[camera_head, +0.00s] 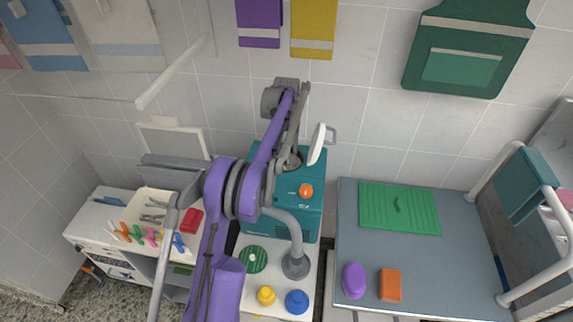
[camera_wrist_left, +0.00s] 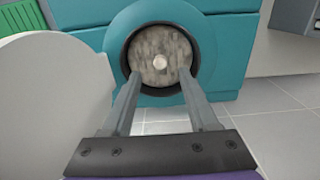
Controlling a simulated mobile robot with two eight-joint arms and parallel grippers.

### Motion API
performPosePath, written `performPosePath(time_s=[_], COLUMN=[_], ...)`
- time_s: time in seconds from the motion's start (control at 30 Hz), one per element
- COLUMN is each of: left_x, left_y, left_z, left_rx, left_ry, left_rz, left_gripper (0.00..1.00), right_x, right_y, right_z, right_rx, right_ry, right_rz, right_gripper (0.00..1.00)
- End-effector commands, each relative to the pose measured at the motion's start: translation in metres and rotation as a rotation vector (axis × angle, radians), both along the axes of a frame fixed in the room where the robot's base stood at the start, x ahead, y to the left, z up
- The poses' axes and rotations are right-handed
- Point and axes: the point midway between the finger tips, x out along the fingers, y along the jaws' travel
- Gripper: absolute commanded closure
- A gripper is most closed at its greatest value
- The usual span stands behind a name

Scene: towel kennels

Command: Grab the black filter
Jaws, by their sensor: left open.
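A teal machine (camera_head: 308,210) stands mid-picture in the head view, with its white round lid (camera_head: 317,145) tipped open. In the left wrist view the machine (camera_wrist_left: 235,50) has a round opening with a black rim (camera_wrist_left: 116,58). Inside the rim sits a mottled grey disc (camera_wrist_left: 150,72) with a small pale knob (camera_wrist_left: 160,62); I cannot tell if this is the black filter. My left gripper (camera_wrist_left: 158,82) is open, its fingers apart on either side of the disc's near part. In the head view this gripper (camera_head: 291,160) is over the machine's top, partly hidden by my arm.
The open lid (camera_wrist_left: 50,95) stands close beside my left gripper. A grey hose nozzle (camera_head: 295,264), a yellow item (camera_head: 266,295) and a blue item (camera_head: 297,301) stand in front of the machine. A grey table (camera_head: 430,265) with a green mat (camera_head: 400,208) is to the right.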

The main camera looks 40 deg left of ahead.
Motion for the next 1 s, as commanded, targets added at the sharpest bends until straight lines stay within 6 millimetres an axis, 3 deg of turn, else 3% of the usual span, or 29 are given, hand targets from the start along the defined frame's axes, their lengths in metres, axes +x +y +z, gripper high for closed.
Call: performPosePath(time_s=[0.3, 0.6, 0.93, 1.0], left_x=[-0.001, -0.001, -0.001, -0.001], left_y=[0.0, 0.0, 0.001, 0.001], left_z=[-0.043, -0.049, -0.049, -0.049], left_rx=[0.0, 0.0, 0.0, 0.0], left_ry=[0.0, 0.0, -0.001, -0.001], left_rz=[0.0, 0.0, 0.0, 0.0], left_gripper=[0.4, 0.4, 0.98, 1.0], right_x=[0.001, 0.001, 0.001, 0.001], right_y=[0.0, 0.0, 0.0, 0.0], right_z=[0.002, 0.002, 0.002, 0.002], right_rx=[0.0, 0.0, 0.0, 0.0], right_ry=[-0.001, -0.001, -0.001, -0.001], right_rz=[0.0, 0.0, 0.0, 0.0], right_gripper=[0.55, 0.55, 0.55, 0.55])
